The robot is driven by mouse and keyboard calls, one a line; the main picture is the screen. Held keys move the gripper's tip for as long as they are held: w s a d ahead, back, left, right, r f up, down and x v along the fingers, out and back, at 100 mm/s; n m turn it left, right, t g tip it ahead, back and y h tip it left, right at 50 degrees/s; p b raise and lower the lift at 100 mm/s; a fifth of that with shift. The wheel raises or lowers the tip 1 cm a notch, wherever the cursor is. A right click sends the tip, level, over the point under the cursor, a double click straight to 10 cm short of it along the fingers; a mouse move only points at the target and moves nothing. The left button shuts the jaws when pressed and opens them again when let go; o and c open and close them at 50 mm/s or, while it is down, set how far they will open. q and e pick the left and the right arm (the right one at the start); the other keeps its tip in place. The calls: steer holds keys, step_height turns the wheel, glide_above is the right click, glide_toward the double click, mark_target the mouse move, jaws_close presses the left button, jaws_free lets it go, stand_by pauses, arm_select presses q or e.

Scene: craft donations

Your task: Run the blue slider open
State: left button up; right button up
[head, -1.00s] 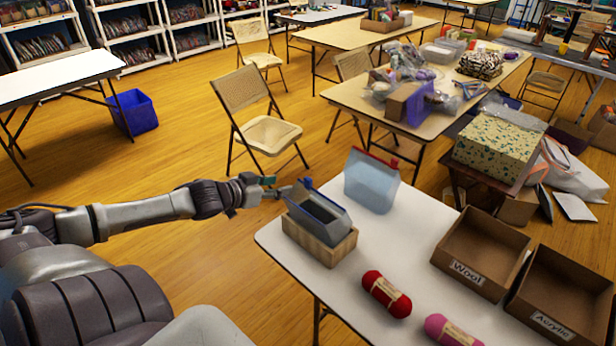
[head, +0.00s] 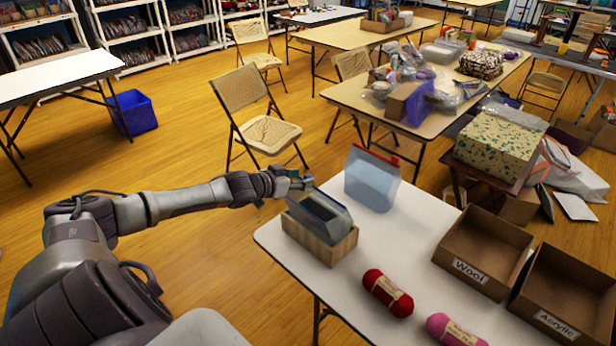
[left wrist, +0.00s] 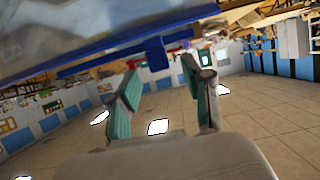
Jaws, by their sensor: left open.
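A grey pouch (head: 335,222) with a dark panel stands tilted in a wooden block (head: 325,246) at the table's left corner. My left gripper (head: 302,181) is at the pouch's upper left end, open. In the left wrist view the two fingers of my left gripper (left wrist: 160,72) are apart, with the blue slider (left wrist: 156,54) showing between and just beyond their tips. The slider hangs from a long blue strip (left wrist: 110,52) along the pouch edge. I cannot tell whether the fingers touch it. In the head view the gripper mostly hides the slider. My right gripper is not in view.
A pale blue pouch (head: 371,184) with a red top strip stands close behind on the white table (head: 405,240). Red yarn (head: 387,293) and pink yarn (head: 455,330) lie in front. Open boxes labelled Wool (head: 480,270) and Acrylic (head: 556,322) stand at the right.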

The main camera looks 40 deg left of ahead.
mark_target(306, 177)
arm_select(q)
steer(key=shift+x, duration=1.85)
jaws_close()
